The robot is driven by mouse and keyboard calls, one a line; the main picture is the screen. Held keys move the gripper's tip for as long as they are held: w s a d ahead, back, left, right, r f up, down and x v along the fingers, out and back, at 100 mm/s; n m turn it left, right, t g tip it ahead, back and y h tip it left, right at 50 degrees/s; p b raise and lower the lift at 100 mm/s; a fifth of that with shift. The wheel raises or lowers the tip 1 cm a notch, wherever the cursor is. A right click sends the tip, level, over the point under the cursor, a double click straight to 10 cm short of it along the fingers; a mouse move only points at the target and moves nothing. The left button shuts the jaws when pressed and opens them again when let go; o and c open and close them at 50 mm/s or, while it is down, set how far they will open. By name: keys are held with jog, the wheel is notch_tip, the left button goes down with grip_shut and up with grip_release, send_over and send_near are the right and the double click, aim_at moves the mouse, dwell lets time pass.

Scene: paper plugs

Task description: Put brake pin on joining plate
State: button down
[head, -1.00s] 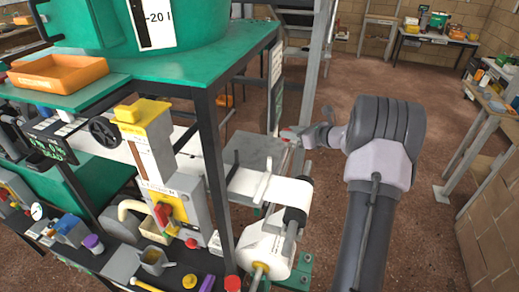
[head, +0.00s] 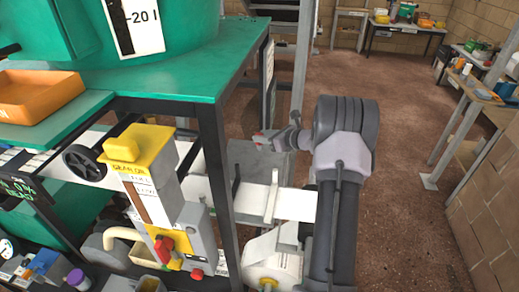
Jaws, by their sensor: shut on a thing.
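My gripper (head: 272,138) is at the end of my dark grey arm, right of the green machine's front post. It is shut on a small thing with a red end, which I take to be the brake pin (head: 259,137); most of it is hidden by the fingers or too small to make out. Below and just beyond the gripper is a flat grey plate (head: 250,163), which looks like the joining plate. The pin appears above the plate's upper right part. I cannot tell whether they touch.
A white paper strip (head: 295,204) runs below the plate, with an upright light bar (head: 271,204) across it. The black post (head: 216,170) and green machine top (head: 180,75) stand to the left. A control box (head: 150,200) is nearer. Floor right of my arm is open.

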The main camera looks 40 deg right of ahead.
jog(key=shift+a+f+b, duration=0.1)
jog(key=shift+f+b, duration=0.45)
jog(key=shift+f, duration=1.5)
jog(key=c, duration=1.1)
grip_release()
jog(key=shift+w, duration=0.1)
jog(key=shift+r, duration=0.25)
jog(key=p+v, duration=0.2)
jog(key=v, duration=1)
